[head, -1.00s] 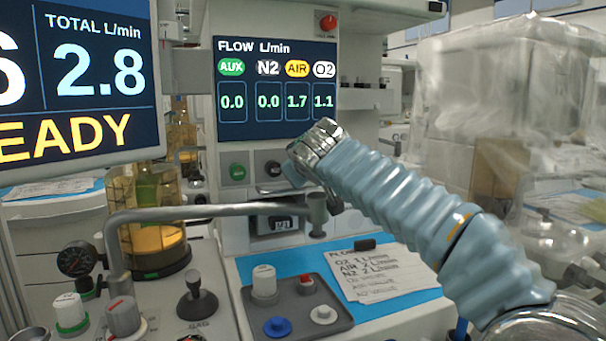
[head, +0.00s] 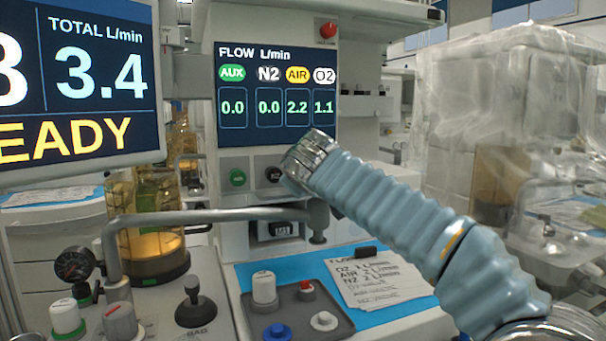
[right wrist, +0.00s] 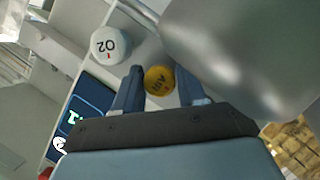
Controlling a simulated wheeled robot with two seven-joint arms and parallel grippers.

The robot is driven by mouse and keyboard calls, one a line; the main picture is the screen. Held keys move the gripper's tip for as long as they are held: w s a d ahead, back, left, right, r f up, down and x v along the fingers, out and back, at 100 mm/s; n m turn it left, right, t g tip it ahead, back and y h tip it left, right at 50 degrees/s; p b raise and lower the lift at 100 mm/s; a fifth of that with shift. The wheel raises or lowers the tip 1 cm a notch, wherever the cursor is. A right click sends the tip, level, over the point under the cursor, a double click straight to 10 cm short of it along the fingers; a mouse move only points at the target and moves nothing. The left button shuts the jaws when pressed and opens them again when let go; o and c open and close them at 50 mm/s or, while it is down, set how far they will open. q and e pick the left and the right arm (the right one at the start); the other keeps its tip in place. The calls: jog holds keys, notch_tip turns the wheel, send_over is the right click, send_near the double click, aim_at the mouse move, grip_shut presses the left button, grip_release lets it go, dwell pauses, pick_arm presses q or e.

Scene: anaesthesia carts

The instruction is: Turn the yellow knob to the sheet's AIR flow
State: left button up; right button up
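The yellow AIR knob (right wrist: 159,80) sits between the two fingers of my right gripper (right wrist: 160,90) in the right wrist view. The flow display (head: 276,92) reads AUX 0.0, N2 0.0, AIR 2.2, O2 1.1. My left gripper is not in view.
The white O2 knob (right wrist: 110,44) is beside the yellow one. The green AUX knob (head: 238,177) and black N2 knob (head: 273,174) are to its left in the head view. A grey bent pipe (head: 215,216) runs below them. The large monitor (head: 80,85) reads 3.4 total.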

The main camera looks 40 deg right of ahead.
jog(key=shift+o, duration=1.4)
jog(key=b+v, duration=0.1)
jog(key=v, duration=1.2)
jog(key=shift+s+a, duration=0.2)
jog(key=shift+s, duration=0.15)
